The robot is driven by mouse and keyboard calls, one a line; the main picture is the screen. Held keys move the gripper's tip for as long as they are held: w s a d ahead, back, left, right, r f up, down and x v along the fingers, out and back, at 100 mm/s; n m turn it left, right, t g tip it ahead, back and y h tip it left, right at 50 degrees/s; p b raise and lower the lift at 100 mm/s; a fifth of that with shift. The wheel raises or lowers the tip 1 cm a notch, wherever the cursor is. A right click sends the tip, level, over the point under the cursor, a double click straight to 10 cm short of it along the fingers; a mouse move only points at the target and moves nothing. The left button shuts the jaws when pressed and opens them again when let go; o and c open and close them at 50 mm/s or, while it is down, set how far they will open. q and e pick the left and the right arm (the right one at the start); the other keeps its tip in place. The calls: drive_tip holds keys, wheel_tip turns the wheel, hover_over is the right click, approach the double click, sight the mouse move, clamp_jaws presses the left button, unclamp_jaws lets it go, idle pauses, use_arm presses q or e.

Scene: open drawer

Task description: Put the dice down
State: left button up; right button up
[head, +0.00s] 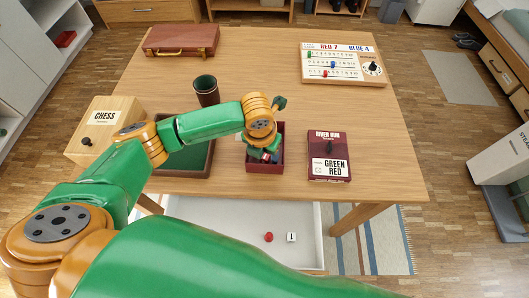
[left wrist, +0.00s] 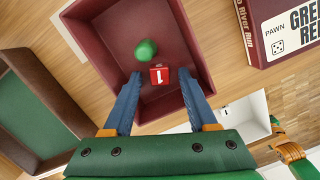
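A red die (left wrist: 159,75) with a white 1 on top lies inside the maroon box (head: 265,167). The box also shows in the left wrist view (left wrist: 98,41). A round green piece (left wrist: 145,50) lies just beyond the die. My left gripper (left wrist: 160,84) points down into the box. Its blue fingers are apart, one on each side of the die, with gaps visible between. In the head view the left gripper (head: 263,155) partly hides the box's contents. A white die (head: 291,237) lies in the open drawer (head: 215,215). My right gripper does not show.
A scoreboard (head: 343,65) and briefcase (head: 181,39) are farther back.

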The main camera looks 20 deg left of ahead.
use_arm(q)
wheel_tip(320, 180, up, 12)
drive_tip(key=s+p, duration=0.1)
drive_tip(key=shift+s, duration=0.4)
drive_tip(key=shift+s, duration=0.1)
